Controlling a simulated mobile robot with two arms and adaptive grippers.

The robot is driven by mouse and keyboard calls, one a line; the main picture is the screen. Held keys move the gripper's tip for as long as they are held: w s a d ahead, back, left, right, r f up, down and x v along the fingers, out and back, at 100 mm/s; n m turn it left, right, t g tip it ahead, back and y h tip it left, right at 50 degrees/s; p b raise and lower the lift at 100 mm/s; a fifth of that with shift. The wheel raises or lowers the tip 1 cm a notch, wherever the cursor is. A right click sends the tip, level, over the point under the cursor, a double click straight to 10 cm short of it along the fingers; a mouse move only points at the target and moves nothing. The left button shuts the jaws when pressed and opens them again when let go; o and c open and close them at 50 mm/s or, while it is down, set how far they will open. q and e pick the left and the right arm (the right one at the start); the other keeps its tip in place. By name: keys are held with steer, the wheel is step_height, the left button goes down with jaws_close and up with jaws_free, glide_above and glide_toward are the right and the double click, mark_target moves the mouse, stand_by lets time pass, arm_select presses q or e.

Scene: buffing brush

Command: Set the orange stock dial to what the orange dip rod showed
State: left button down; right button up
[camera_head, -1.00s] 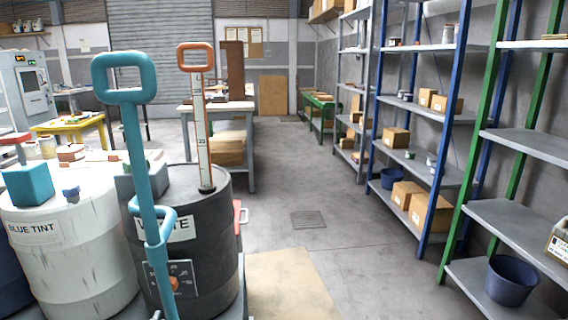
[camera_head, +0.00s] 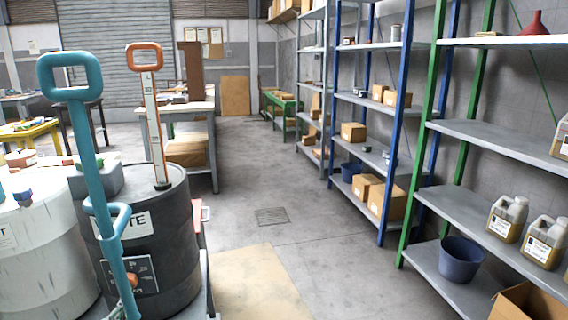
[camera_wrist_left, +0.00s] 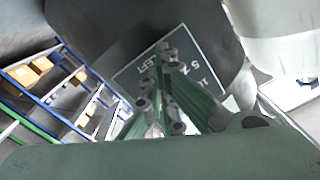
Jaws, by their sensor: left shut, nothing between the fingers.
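The orange dip rod (camera_head: 153,110) has an orange loop handle and a pale scale, and stands upright in the dark drum (camera_head: 176,235); its marks are too small to read here. The orange stock dial (camera_head: 132,280) is a small orange knob on a dark plate on the drum's front, partly behind a teal upright. In the left wrist view, a dark plate with white marks (camera_wrist_left: 190,62) lies behind my left gripper (camera_wrist_left: 168,52). That gripper is shut and empty, apart from or touching the plate, I cannot tell. My right gripper is out of view.
A teal loop-handled upright (camera_head: 80,130) stands in front of the drum. A white drum (camera_head: 40,250) is at its left. Shelves (camera_head: 480,185) with jugs, boxes and a blue bucket (camera_head: 461,259) line the right. The aisle floor (camera_head: 310,220) between is mostly clear.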

arm_select(q)
steer(key=shift+w+a+r, duration=0.1)
steer(key=shift+r, duration=0.1)
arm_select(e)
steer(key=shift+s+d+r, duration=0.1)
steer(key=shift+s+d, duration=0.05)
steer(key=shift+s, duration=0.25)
arm_select(q)
steer(key=shift+r, duration=0.1)
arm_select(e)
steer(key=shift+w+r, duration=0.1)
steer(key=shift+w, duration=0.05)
